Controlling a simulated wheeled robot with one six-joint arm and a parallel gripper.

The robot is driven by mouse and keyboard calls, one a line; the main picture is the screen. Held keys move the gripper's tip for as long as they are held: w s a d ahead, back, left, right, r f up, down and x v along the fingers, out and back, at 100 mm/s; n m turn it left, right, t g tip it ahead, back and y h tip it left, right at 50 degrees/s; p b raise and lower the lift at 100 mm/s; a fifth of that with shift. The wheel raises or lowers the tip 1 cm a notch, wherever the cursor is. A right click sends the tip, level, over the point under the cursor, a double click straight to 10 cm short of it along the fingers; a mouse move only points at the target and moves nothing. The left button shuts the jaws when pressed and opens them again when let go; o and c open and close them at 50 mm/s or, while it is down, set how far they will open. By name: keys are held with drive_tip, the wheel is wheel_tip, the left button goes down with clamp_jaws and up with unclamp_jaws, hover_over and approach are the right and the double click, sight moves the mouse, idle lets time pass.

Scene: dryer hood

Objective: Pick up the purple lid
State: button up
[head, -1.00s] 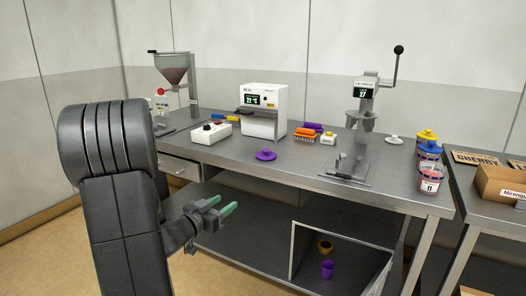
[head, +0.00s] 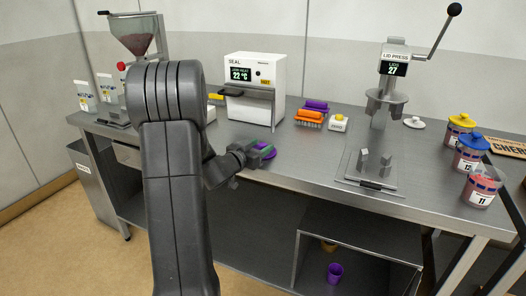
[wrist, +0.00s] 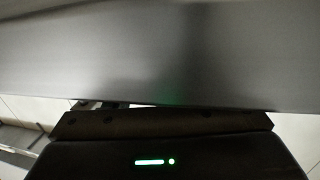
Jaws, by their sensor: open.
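The purple lid (head: 271,154) lies on the grey steel bench, left of the lid press, and is partly hidden behind my gripper. The wrist view shows a blurred grey surface and a dark housing with a green light; neither the lid nor the fingertips show there.
The sealing machine (head: 255,85) stands behind the lid. The lid press (head: 386,100) stands further right, with lidded jars (head: 470,152) beyond. A shelf box (head: 318,258) below holds a purple cup (head: 335,272).

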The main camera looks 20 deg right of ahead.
drive_tip(key=shift+x, duration=0.95)
drive_tip(key=c, duration=1)
drive_tip(key=shift+r, duration=0.1)
